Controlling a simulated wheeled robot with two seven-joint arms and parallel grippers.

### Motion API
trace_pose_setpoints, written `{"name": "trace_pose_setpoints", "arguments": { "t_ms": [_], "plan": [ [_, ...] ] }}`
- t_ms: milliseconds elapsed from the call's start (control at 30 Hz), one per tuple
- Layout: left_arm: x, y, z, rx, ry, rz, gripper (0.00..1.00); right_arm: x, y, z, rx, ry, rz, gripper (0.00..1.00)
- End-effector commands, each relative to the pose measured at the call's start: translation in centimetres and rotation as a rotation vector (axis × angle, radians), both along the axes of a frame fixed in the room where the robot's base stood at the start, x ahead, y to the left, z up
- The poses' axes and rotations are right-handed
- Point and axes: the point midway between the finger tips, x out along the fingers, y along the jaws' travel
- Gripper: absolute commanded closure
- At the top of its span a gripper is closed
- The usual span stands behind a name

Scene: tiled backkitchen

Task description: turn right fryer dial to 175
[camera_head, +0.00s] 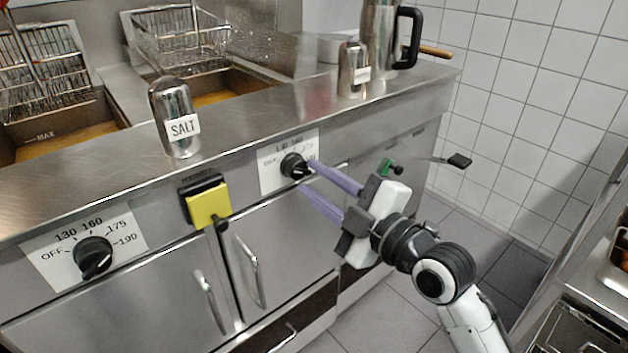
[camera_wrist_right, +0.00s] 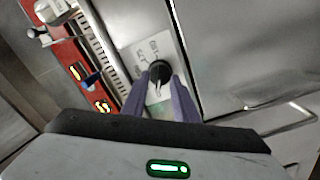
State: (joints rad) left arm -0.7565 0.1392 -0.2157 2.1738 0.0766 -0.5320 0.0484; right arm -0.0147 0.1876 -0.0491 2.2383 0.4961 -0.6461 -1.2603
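The right fryer dial (camera_head: 293,165) is a black round knob on a white plate (camera_head: 269,178), with 130, 160 and 175 partly readable above it. It also shows in the right wrist view (camera_wrist_right: 159,71). My right gripper (camera_head: 307,175) has two purple fingers held apart, with their tips close in front of the dial. In the right wrist view the right gripper's fingertips (camera_wrist_right: 160,84) sit one on each side of the dial's near part. I cannot tell whether they touch it. The pointer's setting is not clear. My left gripper is out of view.
The left fryer dial (camera_head: 93,256) sits on its own plate at the lower left. A yellow block (camera_head: 208,205) juts from the panel between the dials. A salt shaker (camera_head: 175,118) stands on the counter (camera_head: 235,122) above. Door handles (camera_head: 250,270) stick out below.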

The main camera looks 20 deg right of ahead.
Motion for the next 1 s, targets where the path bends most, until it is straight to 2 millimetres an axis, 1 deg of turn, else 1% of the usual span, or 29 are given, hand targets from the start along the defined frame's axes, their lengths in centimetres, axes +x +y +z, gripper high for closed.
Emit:
{"name": "trace_pose_setpoints", "arguments": {
  "t_ms": [33,133,400,467,500,567,600,867,1000],
  "plan": [
    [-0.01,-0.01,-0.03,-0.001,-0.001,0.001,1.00,0.45,0.18,0.00,0.001,-0.001,0.000,0.73],
    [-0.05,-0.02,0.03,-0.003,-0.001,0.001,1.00,0.86,0.38,0.00,0.001,0.001,0.001,0.73],
    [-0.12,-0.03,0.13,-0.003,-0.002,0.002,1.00,0.97,0.40,-0.04,-0.001,0.002,0.001,0.73],
    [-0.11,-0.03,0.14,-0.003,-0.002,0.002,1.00,0.96,0.40,-0.04,-0.001,0.002,0.001,0.82],
    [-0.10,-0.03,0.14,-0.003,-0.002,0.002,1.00,0.96,0.40,-0.03,-0.001,0.002,0.001,0.89],
    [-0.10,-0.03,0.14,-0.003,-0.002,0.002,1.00,0.96,0.38,-0.04,-0.001,0.002,0.001,0.99],
    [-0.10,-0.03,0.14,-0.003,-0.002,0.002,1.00,0.96,0.38,-0.04,-0.001,0.002,0.001,1.00],
    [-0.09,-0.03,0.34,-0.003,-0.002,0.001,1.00,0.94,0.39,0.00,0.008,0.005,0.001,1.00],
    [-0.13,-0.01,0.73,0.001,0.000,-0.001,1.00,0.94,0.39,0.10,0.042,0.019,0.001,1.00]
  ]
}}
